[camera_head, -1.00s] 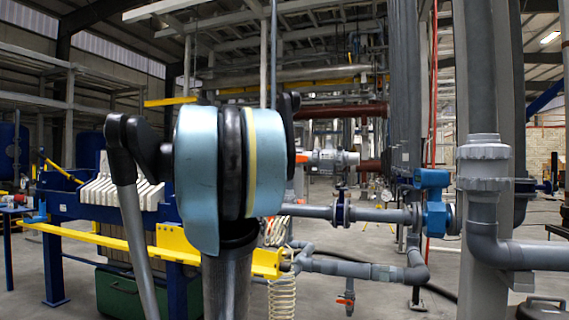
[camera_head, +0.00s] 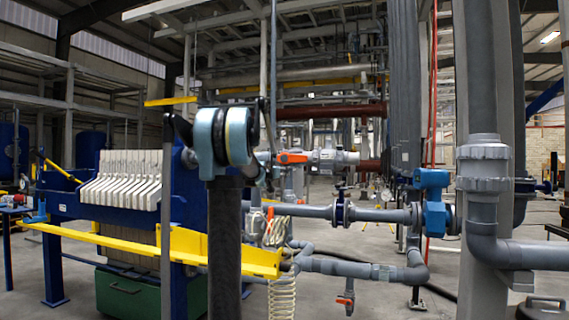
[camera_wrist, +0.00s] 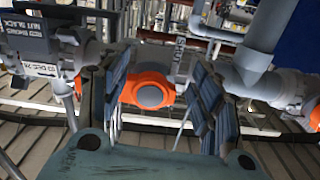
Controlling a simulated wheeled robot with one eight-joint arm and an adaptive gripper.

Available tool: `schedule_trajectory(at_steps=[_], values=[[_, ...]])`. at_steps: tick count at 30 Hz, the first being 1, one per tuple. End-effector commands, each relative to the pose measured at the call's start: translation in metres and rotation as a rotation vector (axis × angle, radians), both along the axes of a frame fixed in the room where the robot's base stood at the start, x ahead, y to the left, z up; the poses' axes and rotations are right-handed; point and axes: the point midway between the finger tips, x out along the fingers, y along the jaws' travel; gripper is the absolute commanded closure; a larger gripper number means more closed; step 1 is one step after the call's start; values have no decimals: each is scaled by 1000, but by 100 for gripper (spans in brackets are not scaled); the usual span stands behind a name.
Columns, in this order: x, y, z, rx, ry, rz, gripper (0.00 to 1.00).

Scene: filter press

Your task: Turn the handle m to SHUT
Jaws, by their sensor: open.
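In the wrist view an orange valve handle (camera_wrist: 148,92) with a round grey hub lies between the fingers of my gripper (camera_wrist: 162,98). The fingers are open, one on each side, and I see no clear grip on it. In the head view an orange handle (camera_head: 292,158) sits on a grey valve just right of my arm's end, which largely hides my gripper. No letter m is readable, so I cannot tell for sure which handle bears it. A small grey label (camera_wrist: 180,45) stands behind the handle; its lettering is unclear.
A grey pipe (camera_wrist: 255,75) stands close on the right in the wrist view, and a grey valve body (camera_wrist: 45,60) on the left. In the head view the filter press plates (camera_head: 125,178) and a yellow rail (camera_head: 200,246) are at left, a blue valve actuator (camera_head: 433,200) at right.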

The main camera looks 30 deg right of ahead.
Motion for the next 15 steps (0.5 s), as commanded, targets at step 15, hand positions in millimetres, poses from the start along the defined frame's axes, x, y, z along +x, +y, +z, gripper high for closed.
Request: schedule_trajectory(at_steps=[15], values=[[-18,-15,8,-273,319,1,41]])
